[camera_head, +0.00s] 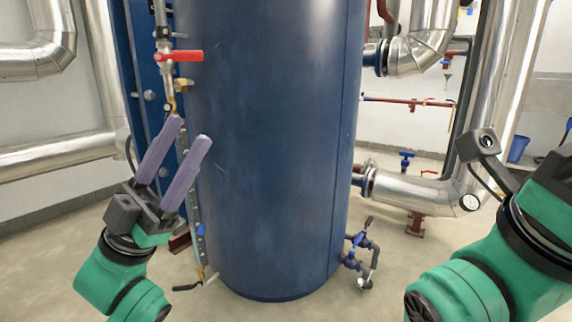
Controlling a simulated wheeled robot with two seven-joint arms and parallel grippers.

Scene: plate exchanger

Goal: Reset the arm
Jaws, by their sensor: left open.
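My left gripper (184,150) is in the left part of the head view, its two purple fingers pointing up and apart. It is open with nothing between the fingers. It stands in front of the left edge of the large blue tank (270,150), below the red valve handle (180,56); I cannot tell whether it touches anything. My right arm comes in at the lower right, and its wrist camera shows, but its gripper fingers are not visible.
Small blue valves (360,240) stick out low on the tank's right. A blue bucket (518,148) stands far right.

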